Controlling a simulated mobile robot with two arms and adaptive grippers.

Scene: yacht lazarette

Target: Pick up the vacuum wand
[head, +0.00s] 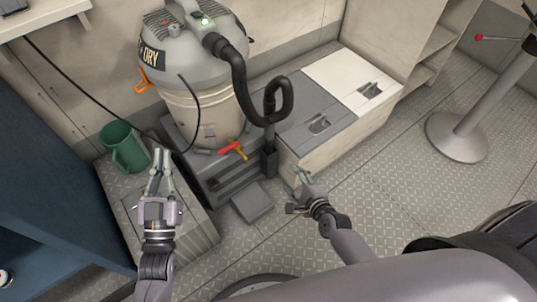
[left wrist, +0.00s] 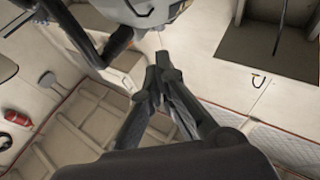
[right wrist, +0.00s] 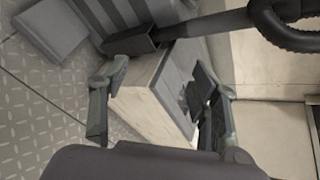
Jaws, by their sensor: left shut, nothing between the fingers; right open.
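The vacuum wand (head: 269,138) is a dark tube standing upright in a dark holder (head: 268,163) at the vacuum's side. Its top joins the black looped hose (head: 238,85). In the right wrist view, the wand (right wrist: 207,25) and holder (right wrist: 128,43) lie beyond the fingers, and the wand is not between them. My right gripper (head: 300,178) is open and empty, low and to the right of the holder. My left gripper (head: 162,156) is shut and empty, near the green mug and left of the wand.
The grey vacuum (head: 195,100) stands on a dark base against the wall. A green mug (head: 124,147) sits on a box at left. A low bench with hatches (head: 318,125) stands right of the wand. A post with round foot (head: 457,136) stands further right. Floor between is clear.

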